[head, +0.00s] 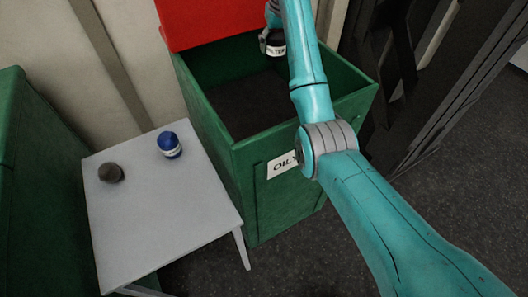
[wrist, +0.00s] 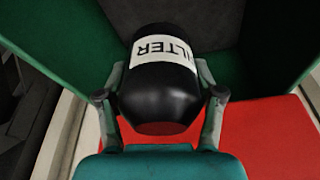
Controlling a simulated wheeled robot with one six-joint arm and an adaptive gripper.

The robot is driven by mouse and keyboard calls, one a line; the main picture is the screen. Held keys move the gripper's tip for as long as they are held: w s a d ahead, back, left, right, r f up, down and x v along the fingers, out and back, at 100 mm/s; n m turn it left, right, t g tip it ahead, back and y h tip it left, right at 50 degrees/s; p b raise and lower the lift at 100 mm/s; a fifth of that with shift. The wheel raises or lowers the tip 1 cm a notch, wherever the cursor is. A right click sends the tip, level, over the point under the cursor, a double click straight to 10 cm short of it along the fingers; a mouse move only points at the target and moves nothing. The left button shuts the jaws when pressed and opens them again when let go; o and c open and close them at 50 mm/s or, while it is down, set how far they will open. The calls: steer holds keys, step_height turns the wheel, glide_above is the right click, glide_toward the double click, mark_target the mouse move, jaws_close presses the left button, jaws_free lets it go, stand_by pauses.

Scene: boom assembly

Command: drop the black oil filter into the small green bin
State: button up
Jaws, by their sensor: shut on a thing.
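The black oil filter (wrist: 160,95), with a white band lettered "FILTER", is held between the two fingers of my gripper (wrist: 160,98) in the wrist view. In the head view the filter (head: 276,47) shows at the back right of the open green bin (head: 250,192), over its opening. My gripper (head: 266,38) is partly hidden behind my arm there. The bin has a raised red lid (head: 205,18) and a white label of which "OILY" can be read. Its dark inside looks empty where I can see it.
A small grey table (head: 165,215) stands left of the bin, bearing a blue filter (head: 169,144) and a dark round object (head: 110,173). Another green container (head: 28,185) is at the left edge. A dark metal frame (head: 400,80) stands at the right.

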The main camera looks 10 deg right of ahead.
steer(key=shift+f, duration=0.8)
steer(key=o, duration=1.5)
